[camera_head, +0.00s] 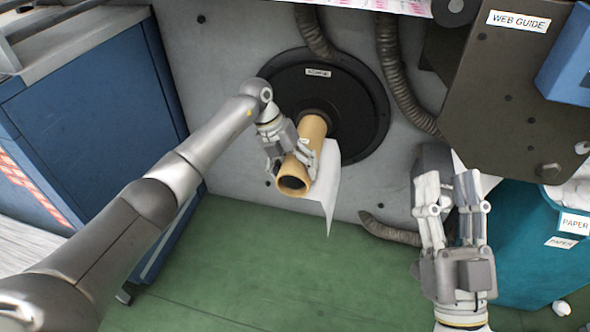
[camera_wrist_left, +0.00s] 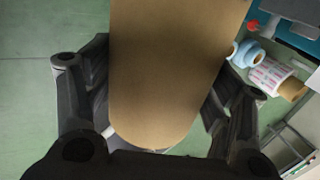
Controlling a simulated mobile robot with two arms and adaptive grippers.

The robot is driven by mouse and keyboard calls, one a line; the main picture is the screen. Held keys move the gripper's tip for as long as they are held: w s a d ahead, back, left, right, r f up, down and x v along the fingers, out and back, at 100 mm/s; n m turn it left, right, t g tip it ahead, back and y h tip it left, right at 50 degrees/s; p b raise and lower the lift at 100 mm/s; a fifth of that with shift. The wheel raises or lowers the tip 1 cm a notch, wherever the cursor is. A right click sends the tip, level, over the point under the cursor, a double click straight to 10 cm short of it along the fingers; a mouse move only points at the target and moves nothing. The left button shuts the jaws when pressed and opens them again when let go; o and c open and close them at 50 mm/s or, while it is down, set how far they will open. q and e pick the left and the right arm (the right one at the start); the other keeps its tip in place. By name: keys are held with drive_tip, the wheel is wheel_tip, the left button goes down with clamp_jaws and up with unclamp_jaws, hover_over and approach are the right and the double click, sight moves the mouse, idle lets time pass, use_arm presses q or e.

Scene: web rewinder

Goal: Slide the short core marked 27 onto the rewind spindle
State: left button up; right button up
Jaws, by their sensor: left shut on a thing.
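A tan cardboard core (camera_head: 305,154) is in line with the rewind spindle (camera_head: 318,118) in front of the black round flange (camera_head: 362,112). Its open near end faces me. My left gripper (camera_head: 291,162) is shut around the core's sides. In the left wrist view the core (camera_wrist_left: 170,75) fills the middle between the two fingers. I cannot read a 27 on it. How far the core sits over the spindle is hidden. My right gripper (camera_head: 450,205) is open and empty at the right, apart from the core.
A white sheet (camera_head: 328,180) hangs beside the core. A blue cabinet (camera_head: 90,110) stands at the left. A teal paper bin (camera_head: 520,245) is behind my right gripper. Hoses (camera_head: 392,75) run down the grey panel. The green floor below is mostly clear.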

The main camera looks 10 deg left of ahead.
use_arm(q)
drive_tip(key=shift+f, duration=0.2)
use_arm(e)
drive_tip(key=shift+w+f, duration=0.15)
drive_tip(key=shift+w+f+g, duration=0.1)
drive_tip(key=shift+f+g, duration=0.1)
drive_tip(key=shift+g, duration=0.1)
use_arm(q)
drive_tip(key=o, duration=1.3)
drive_tip(key=shift+o, duration=0.4)
drive_tip(key=shift+f, duration=0.1)
use_arm(e)
drive_tip(key=shift+r, duration=0.1)
